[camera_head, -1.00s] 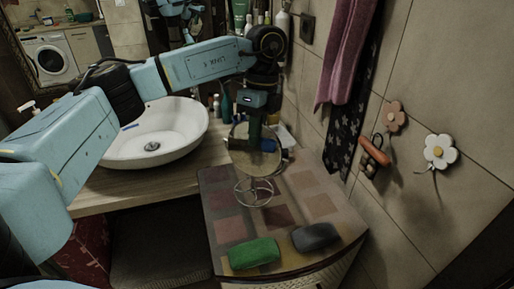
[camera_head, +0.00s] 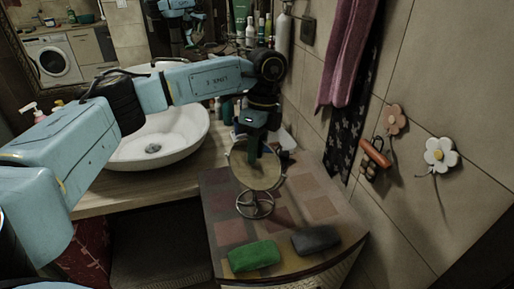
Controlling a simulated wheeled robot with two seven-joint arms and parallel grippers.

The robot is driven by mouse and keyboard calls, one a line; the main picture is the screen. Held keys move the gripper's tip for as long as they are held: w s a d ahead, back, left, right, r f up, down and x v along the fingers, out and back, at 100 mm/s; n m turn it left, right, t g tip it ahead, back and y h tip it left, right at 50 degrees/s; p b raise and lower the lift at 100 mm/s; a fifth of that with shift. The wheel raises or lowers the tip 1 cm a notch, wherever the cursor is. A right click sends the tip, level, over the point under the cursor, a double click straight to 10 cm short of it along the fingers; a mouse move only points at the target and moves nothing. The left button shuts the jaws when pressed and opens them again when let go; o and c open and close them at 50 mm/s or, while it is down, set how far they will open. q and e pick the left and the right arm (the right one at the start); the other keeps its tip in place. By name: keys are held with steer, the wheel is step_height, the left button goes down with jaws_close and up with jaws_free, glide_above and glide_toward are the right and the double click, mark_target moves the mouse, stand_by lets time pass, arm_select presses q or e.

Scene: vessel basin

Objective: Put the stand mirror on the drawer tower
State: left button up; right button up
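The round stand mirror (camera_head: 262,174) with a wire ring base (camera_head: 255,209) is upright over the patterned top of the drawer tower (camera_head: 317,206), towards its back middle. The base looks to be at or very near the top; I cannot tell for certain whether it touches. My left gripper (camera_head: 254,150) reaches down from above and overlaps the mirror's upper edge. It seems shut on the mirror, though its fingertips are hard to make out against the dark glass. My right gripper is not in view.
A green soap-like block (camera_head: 254,256) and a dark grey one (camera_head: 315,239) lie on the tower's front part. The white basin (camera_head: 165,145) stands to the left. Bottles (camera_head: 283,35) stand behind, and the tiled wall with flower hooks (camera_head: 440,154) is at the right.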

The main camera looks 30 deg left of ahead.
arm_select(q)
steer(key=v, duration=1.2)
